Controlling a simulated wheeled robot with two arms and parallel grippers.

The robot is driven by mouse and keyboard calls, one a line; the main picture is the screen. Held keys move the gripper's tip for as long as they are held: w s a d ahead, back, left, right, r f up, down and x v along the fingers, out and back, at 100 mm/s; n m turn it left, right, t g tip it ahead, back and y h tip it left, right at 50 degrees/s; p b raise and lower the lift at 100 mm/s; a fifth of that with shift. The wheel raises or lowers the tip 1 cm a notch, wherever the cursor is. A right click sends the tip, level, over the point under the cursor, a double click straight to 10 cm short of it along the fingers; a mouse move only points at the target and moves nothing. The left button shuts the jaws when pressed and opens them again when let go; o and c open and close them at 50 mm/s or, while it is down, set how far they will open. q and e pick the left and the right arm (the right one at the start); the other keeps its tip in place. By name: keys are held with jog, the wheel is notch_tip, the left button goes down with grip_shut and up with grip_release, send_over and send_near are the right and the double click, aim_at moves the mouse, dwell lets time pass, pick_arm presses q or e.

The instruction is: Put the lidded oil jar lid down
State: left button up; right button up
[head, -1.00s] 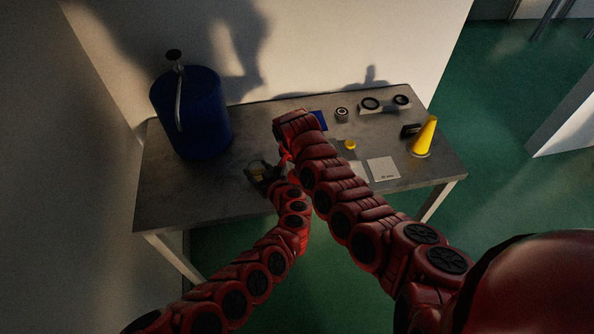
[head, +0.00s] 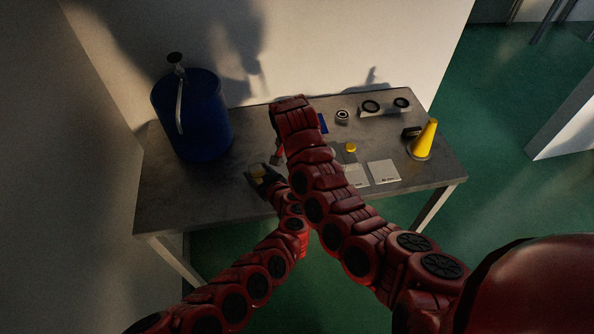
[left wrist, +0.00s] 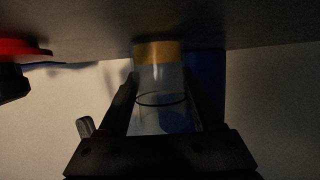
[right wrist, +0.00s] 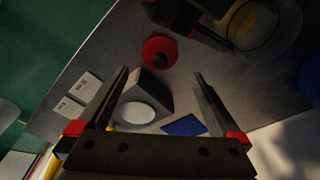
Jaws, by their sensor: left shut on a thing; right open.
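A clear glass jar (left wrist: 160,85) with amber oil stands at the table's front left. It also shows in the head view (head: 256,171) and at the top of the right wrist view (right wrist: 255,20). My left gripper (left wrist: 160,98) is shut around its sides. The jar's mouth shows no lid. A red round lid (right wrist: 160,50) with a small knob appears to lie on the table beside the jar. My right gripper (right wrist: 161,75) is open, with the lid just beyond its fingertips and nothing between them. In the head view my right arm hides most of this spot.
A blue drum (head: 192,120) with a pump stands at the back left. A dark block with a white oval (right wrist: 138,112), a blue card (right wrist: 185,125) and two pale cards (right wrist: 85,87) lie near the lid. A yellow cone (head: 425,139) stands at the right. The front-left tabletop is clear.

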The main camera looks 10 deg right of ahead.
jog(key=r, duration=0.5)
jog(key=shift+s+a+r, duration=0.3)
jog(key=shift+s, duration=0.05)
pick_arm(q)
jog(key=o, duration=1.2)
jog(key=shift+r+p, duration=0.8)
jog(key=shift+p, duration=0.1)
pick_arm(e)
jog(key=shift+r, duration=0.8)
